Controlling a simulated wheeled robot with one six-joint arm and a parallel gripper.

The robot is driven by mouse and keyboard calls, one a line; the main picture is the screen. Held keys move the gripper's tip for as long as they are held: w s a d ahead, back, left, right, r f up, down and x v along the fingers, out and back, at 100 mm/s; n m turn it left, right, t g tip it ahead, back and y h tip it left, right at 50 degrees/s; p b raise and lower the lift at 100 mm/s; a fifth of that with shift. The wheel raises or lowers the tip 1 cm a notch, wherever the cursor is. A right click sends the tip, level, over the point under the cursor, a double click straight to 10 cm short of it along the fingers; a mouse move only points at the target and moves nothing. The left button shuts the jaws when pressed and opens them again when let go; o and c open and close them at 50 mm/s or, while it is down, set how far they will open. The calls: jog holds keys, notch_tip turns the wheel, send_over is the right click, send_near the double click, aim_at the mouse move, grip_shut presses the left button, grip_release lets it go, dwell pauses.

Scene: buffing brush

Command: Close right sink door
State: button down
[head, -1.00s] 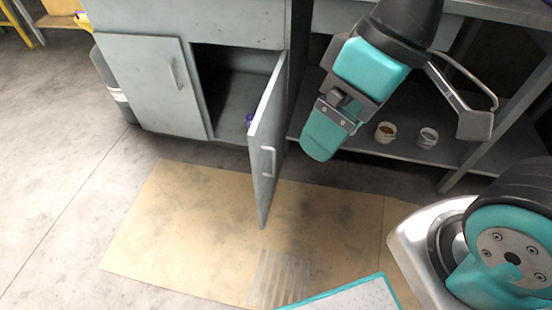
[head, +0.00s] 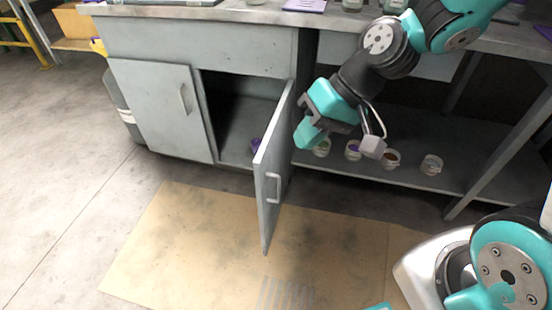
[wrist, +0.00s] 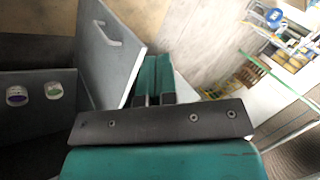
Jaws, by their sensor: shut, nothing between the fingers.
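The right sink door (head: 272,175) is a grey panel with a pale handle, swung wide open toward the front of the sink cabinet (head: 200,45). The opening behind it shows a dark interior with a small purple item (head: 256,145). My gripper (head: 306,134) is shut and empty, just right of the door and near its outer side, apparently apart from it. In the wrist view the door (wrist: 110,50) with its handle stands left of my shut teal fingers (wrist: 154,80). The left sink door (head: 165,105) is closed.
Several small cups, one of them a brown-filled cup (head: 391,158), stand on the low shelf (head: 420,178) right of the cabinet. A tan mat (head: 180,240) lies on the floor in front. A grey bin (head: 120,105) stands at the left.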

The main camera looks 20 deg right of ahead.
jog(key=w+d+f+m+t+y, duration=0.1)
jog(key=w+d+f+m+t, duration=0.1)
jog(key=w+d+f+m, duration=0.3)
jog(key=m+t, duration=0.2)
jog(key=m, duration=0.1)
send_near(266, 163)
notch_tip(266, 163, down, 5)
jog(key=w+a, duration=0.2)
jog(key=a, duration=0.1)
jog(key=shift+w+a, duration=0.1)
jog(key=shift+w, duration=0.05)
jog(key=shift+w+a, duration=0.2)
jog(key=shift+a, duration=0.15)
